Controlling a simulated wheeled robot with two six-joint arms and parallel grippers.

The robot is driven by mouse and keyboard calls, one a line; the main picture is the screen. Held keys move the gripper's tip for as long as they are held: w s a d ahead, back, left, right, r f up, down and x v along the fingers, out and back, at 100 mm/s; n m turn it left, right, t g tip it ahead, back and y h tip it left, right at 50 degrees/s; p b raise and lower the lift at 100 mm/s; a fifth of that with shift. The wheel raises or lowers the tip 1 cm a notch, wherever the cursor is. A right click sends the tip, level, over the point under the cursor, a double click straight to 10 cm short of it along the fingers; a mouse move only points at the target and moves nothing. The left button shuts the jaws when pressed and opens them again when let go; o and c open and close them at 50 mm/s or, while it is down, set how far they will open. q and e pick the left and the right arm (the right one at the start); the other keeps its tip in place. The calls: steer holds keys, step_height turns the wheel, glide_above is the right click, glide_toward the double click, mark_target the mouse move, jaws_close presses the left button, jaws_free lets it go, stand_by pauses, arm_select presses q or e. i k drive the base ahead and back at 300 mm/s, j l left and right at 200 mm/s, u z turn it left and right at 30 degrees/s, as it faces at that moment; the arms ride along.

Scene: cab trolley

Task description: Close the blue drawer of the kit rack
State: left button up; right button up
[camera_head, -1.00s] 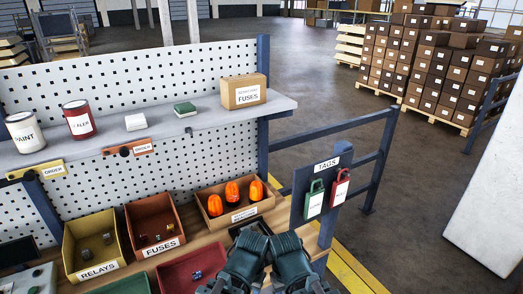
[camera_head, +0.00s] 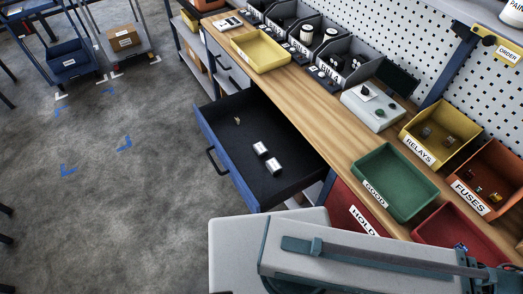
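The blue drawer (camera_head: 217,161) stands pulled out from under the wooden bench, left of centre. Its blue front has a dark bar handle (camera_head: 213,161). Inside its dark tray lie two small white-and-black boxes (camera_head: 267,158) and a small tan item (camera_head: 237,121). One of my arm links crosses the bottom right of the view, apart from the drawer. Neither of my grippers shows now.
A grey drawer (camera_head: 227,66) beyond the blue one looks shut. The bench top (camera_head: 290,95) holds a yellow tray (camera_head: 260,50), a green GOOD bin (camera_head: 395,182) and several part bins. Left of the drawer the floor (camera_head: 110,200) is open. A blue cart (camera_head: 70,60) stands farther back.

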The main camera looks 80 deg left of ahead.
mark_target(303, 167)
steer(key=u, duration=3.35)
